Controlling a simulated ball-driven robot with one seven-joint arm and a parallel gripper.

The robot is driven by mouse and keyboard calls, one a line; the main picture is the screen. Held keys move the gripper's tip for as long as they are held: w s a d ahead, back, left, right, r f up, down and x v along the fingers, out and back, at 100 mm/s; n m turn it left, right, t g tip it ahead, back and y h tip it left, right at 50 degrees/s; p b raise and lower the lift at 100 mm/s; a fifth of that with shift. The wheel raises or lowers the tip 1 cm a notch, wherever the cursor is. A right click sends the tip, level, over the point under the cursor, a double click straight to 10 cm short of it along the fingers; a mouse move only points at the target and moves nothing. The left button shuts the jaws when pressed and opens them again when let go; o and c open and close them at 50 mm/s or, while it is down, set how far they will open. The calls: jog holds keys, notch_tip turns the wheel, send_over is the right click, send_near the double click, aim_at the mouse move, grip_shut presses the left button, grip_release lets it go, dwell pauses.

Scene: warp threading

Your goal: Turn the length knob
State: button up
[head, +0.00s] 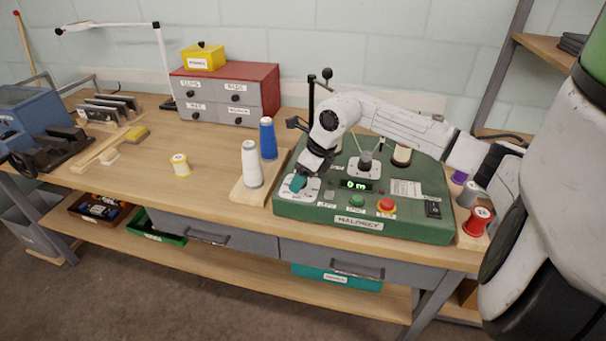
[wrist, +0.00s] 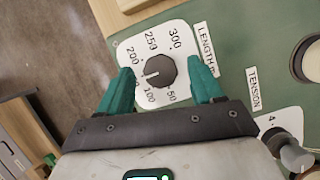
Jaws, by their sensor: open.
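The length knob (wrist: 160,72) is a round dark grey knob on a white dial plate with numbers from 50 to 300, next to a LENGTH label. Its pale pointer line aims between the 100 and 200 marks. My gripper (wrist: 163,80) is open, with one teal finger on each side of the knob and visible gaps to it. In the head view my gripper (head: 298,183) is over the left front of the green machine (head: 350,228) and hides the knob. The machine's display (head: 357,185) reads 0 m.
A tension knob (wrist: 290,150) stands to the right of the gripper. Green (head: 357,201) and red (head: 386,205) buttons are on the machine's front. White (head: 251,165) and blue (head: 268,140) thread cones stand just left of the machine. The tabletop farther left has free room.

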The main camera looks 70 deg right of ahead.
jog(key=shift+c, duration=0.5)
jog(key=c, duration=1)
jog(key=shift+o, duration=0.2)
jog(key=shift+f+b, duration=0.1)
jog(key=shift+b, duration=0.35)
